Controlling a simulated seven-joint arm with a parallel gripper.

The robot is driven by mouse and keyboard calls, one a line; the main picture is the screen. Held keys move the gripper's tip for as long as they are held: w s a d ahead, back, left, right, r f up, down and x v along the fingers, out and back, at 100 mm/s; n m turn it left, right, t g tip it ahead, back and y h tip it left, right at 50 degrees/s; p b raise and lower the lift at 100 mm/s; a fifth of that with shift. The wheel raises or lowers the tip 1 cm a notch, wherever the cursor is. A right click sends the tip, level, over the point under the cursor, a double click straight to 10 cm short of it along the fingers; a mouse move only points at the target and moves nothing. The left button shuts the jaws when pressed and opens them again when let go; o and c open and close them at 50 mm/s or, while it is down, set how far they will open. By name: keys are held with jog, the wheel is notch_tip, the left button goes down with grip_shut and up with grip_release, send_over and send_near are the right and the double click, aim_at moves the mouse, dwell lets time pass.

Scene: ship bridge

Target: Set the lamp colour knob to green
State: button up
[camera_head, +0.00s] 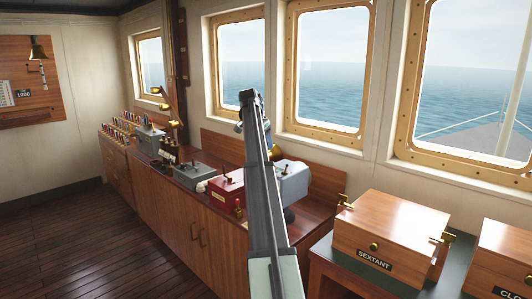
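I cannot make out the lamp colour knob or its markings in this view. A row of control boxes stands on the long wooden console. Among them are a red box (226,190) with a small lever on top, a dark grey box (194,175) to its left and a pale blue-grey box (293,182) to its right. My arm rises through the middle of the view and covers part of the console between the red and blue-grey boxes. I cannot see my gripper's fingers; the arm's far end shows only dark links near the window wall.
A wooden sextant box (385,228) stands at the right front, beside another wooden box (503,262). A brass lamp (160,92) and a grey box (150,142) are farther left on the console. The plank floor (70,240) at left is clear.

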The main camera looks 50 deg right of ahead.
jog(key=shift+v, duration=1.35)
